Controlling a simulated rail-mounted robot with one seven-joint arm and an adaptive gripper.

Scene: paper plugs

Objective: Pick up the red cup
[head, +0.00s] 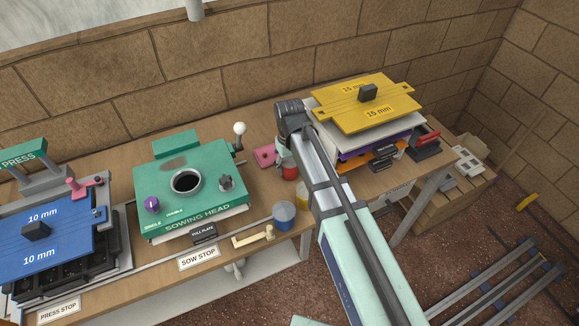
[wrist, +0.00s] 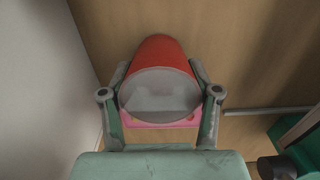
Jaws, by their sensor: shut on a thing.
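The red cup (head: 290,173) shows partly below the end of my arm in the head view, between the green sowing head and the stack of plates. In the wrist view the red cup (wrist: 162,50) lies between the two fingers of my gripper (wrist: 160,95), with a grey round end facing the camera. The fingers are shut on its sides. In the head view my gripper (head: 285,157) is mostly hidden by my own wrist. I cannot tell whether the cup touches the table.
The green sowing head (head: 205,165) stands further left. A blue round container (head: 284,213) and a yellow cup (head: 302,195) stand nearer the front edge. The yellow plate (head: 368,105) tops a stack at right.

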